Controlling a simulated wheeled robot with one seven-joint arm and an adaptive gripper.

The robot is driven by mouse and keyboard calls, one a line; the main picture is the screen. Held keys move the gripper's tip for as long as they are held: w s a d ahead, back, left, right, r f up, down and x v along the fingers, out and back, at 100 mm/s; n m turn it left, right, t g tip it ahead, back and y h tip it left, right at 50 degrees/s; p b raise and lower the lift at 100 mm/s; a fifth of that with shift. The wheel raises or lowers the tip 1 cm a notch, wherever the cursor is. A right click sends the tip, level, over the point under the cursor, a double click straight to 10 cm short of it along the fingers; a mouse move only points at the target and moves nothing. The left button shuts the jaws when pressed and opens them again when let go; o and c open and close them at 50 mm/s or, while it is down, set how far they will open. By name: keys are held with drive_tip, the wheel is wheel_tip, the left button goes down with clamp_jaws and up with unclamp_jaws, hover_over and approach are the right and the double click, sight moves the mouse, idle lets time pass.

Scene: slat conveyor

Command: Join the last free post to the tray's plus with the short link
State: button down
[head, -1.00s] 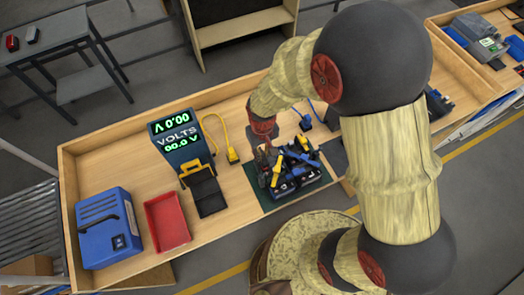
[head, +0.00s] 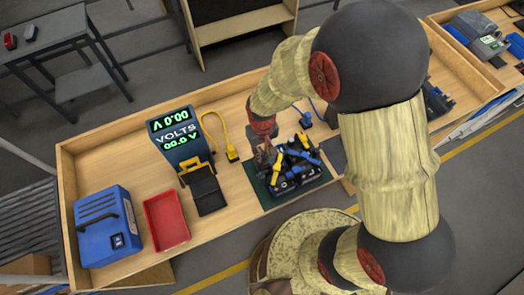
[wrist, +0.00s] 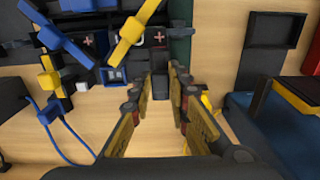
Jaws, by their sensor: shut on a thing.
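My gripper (wrist: 160,70) is shut on a small dark piece (wrist: 160,84) between its fingertips; the fingers hide much of it, and I cannot tell whether it is the short link. In the head view my gripper (head: 262,156) is over the left side of the black tray of cells (head: 298,188). In the wrist view a red plus mark (wrist: 158,37) is just beyond the fingertips, and another plus mark (wrist: 90,41) is to its left. A yellow link (wrist: 134,32) slants between them. A blue link (wrist: 66,42) lies further left. Which post is free is not clear.
The tray stands on a green mat (head: 267,199). To its left are a volt meter (head: 178,140), a black stand with a yellow clip (head: 205,190), a red bin (head: 166,221) and a blue case (head: 106,228). Bare wood shows behind the mat.

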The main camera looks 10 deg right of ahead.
drive_tip(key=shift+f+b, duration=0.6)
drive_tip(key=shift+f, duration=0.35)
drive_tip(key=c, duration=1.6)
unclamp_jaws()
drive_tip(key=shift+r, duration=0.1)
wheel_tip(320, 180, up, 12)
drive_tip(key=s+d+m+t+b, duration=0.1)
drive_tip(key=s+d+t+b, duration=0.1)
drive_tip(key=s+d+b, duration=0.2)
drive_tip(key=s+d+m+t+b, duration=0.1)
drive_tip(key=s+d+b, duration=0.3)
drive_tip(key=b, duration=0.5)
drive_tip(key=s+d+r+m+t+b, duration=0.1)
drive_tip(key=s+d+t+b, duration=0.1)
drive_tip(key=b, duration=0.5)
drive_tip(key=shift+s+d+t, duration=0.3)
drive_tip(key=shift+s+d, duration=0.6)
drive_tip(key=shift+d, duration=0.05)
